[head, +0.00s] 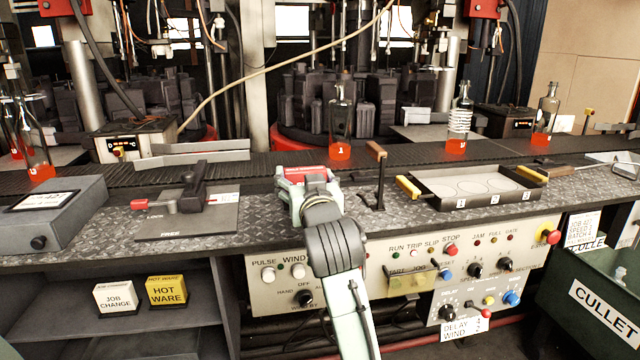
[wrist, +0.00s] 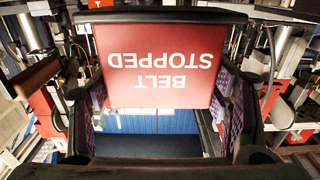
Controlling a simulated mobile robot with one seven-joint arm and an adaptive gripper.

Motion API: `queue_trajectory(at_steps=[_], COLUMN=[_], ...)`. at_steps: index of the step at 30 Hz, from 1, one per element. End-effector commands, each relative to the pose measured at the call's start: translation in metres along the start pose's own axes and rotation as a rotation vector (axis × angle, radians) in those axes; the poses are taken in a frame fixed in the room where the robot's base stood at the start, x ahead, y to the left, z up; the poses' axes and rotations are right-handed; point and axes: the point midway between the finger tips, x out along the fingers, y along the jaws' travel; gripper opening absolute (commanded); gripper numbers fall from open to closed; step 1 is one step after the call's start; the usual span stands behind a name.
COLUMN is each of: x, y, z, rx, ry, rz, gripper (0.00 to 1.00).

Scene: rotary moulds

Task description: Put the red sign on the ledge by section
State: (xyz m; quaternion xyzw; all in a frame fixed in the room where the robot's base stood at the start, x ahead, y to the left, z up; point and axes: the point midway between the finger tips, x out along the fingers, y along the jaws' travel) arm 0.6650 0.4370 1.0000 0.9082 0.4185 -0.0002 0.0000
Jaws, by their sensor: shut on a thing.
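The red sign (head: 306,170) is in my gripper (head: 308,184), above the front ledge near the middle of the head view. In the wrist view the sign (wrist: 160,62) reads "BELT STOPPED" upside down and sits between the finger pads. My gripper is shut on it, with one finger on each side. The dark tread-plate ledge (head: 270,222) runs along the front of the belt (head: 400,160). My arm hides part of the ledge and of the panel below. I cannot tell whether the sign touches anything beneath it.
A lever with a wooden knob (head: 376,150) stands just right of my gripper. A tray with yellow handles (head: 475,203) lies farther right; a lock device (head: 185,196) lies left. Glass bottles (head: 340,120) stand on the belt behind. Job change (head: 115,298) and hot ware (head: 167,292) signs sit on the lower shelf.

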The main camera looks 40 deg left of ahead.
Motion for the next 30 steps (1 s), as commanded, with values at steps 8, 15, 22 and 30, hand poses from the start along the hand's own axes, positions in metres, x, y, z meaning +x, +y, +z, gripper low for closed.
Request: queue_trajectory(at_steps=[8, 15, 22, 30], x=[0.037, 0.04, 0.04, 0.04], y=[0.03, 0.032, 0.032, 0.032], z=[0.003, 0.028, 0.039, 0.043], rx=[-0.001, 0.001, -0.001, -0.001], ry=[0.001, -0.003, 0.002, 0.001], rz=[0.0, -0.001, 0.0, -0.001], gripper=[0.39, 0.39, 0.39, 0.39])
